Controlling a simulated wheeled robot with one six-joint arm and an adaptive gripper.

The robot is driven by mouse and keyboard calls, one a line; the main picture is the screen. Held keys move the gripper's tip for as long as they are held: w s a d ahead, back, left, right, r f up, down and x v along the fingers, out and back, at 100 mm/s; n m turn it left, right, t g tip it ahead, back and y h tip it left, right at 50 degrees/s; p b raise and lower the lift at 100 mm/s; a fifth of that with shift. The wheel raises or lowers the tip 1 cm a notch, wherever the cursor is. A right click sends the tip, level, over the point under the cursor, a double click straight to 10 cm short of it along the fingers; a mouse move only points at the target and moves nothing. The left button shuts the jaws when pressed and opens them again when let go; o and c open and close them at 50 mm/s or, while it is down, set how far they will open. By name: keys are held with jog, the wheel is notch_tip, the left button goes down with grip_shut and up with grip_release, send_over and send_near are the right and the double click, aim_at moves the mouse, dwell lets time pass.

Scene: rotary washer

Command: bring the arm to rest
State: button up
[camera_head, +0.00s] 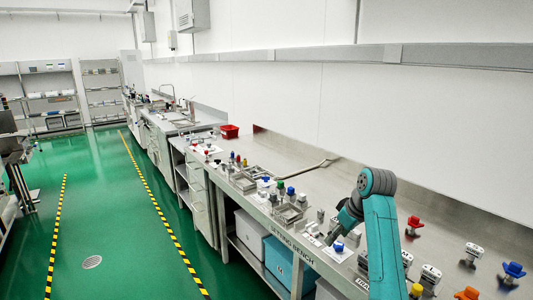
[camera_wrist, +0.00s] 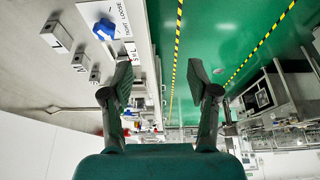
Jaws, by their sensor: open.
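My arm is raised over the right part of the long steel bench (camera_head: 297,179) in the head view. My gripper shows in the wrist view (camera_wrist: 158,80) with its two fingers wide apart and nothing between them. In the head view the gripper end is partly hidden by my own arm and hangs above the bench near a blue-topped part (camera_head: 339,247). That blue part also shows at the upper left of the wrist view (camera_wrist: 104,29), apart from the fingers, on a white labelled plate.
Several small valve-like parts with coloured knobs, such as a red one (camera_head: 414,223) and a blue one (camera_head: 513,270), stand on the bench right of my arm. Metal trays (camera_head: 288,214) and a red bin (camera_head: 229,131) stand farther along. The green floor (camera_head: 110,220) at left is clear.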

jog(key=s+a+f+m+t, duration=0.1)
jog(key=s+f, duration=0.3)
jog(key=f, duration=0.8)
jog(key=s+f+m+t, duration=0.15)
jog(key=s+f, duration=0.35)
jog(key=f, duration=0.6)
jog(key=s+f+m+t+h, duration=0.1)
jog(key=s+f, duration=0.4)
jog(key=s, duration=0.3)
jog(key=s+f+m+t+h, duration=0.1)
jog(key=s+f+t, duration=0.1)
jog(key=s+f, duration=0.5)
jog(key=s+r+m+t, duration=0.1)
jog(key=s+r, duration=0.1)
jog(key=s, duration=0.9)
jog(key=s+r+m+t, duration=0.1)
jog(key=s+r+t, duration=0.1)
jog(key=s, duration=1)
jog(key=s+a+r+t, duration=0.1)
jog(key=s+r+t, duration=0.1)
jog(key=s+r, duration=1.4)
jog(key=shift+r+m+h, duration=0.3)
jog(key=shift+r+m, duration=0.05)
jog(key=shift+r, duration=0.05)
